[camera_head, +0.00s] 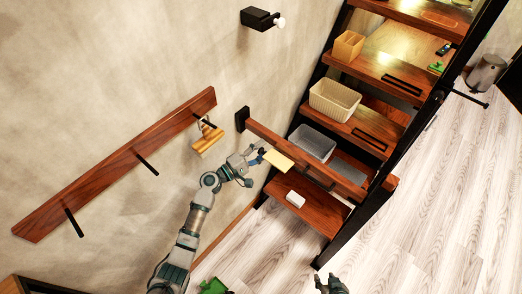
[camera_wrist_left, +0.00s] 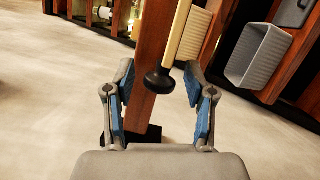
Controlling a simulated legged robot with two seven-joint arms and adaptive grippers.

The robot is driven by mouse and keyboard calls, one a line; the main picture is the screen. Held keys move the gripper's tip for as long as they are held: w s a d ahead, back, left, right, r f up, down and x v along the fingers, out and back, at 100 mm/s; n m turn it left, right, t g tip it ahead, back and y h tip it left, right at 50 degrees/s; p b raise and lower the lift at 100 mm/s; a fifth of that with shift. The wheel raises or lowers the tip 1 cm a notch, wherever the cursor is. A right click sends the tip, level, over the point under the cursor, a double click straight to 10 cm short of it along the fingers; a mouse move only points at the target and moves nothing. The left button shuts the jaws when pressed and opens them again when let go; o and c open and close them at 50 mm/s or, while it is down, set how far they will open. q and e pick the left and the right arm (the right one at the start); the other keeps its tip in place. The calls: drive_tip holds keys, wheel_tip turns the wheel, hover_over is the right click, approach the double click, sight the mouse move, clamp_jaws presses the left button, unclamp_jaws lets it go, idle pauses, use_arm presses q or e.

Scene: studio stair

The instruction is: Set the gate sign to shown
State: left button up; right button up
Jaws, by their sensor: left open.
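The gate sign appears to be a pale yellow plate (camera_head: 279,160) at the wooden gate bar (camera_head: 312,165) across the stair. In the left wrist view the pale plate (camera_wrist_left: 179,32) shows nearly edge-on beside the reddish bar (camera_wrist_left: 152,38), with a round black knob (camera_wrist_left: 160,80) at its near end. My left gripper (camera_head: 258,157) is open just left of the plate. Its blue-padded fingers (camera_wrist_left: 160,75) stand on either side of the knob, with no clear contact. My right gripper (camera_head: 329,284) is partly in view at the bottom edge; its jaw state is unclear.
A wall rail (camera_head: 120,165) with black pegs holds a hanging wooden item (camera_head: 207,141). The stair treads carry a cream basket (camera_head: 334,101), a grey bin (camera_head: 312,143) and a white block (camera_head: 295,199). A black wall bracket (camera_head: 260,19) is above. Open floor (camera_head: 440,190) lies right.

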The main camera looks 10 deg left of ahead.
use_arm(q)
drive_tip(key=v, duration=1.2)
drive_tip(key=shift+f, duration=0.15)
drive_tip(key=shift+w, duration=0.1)
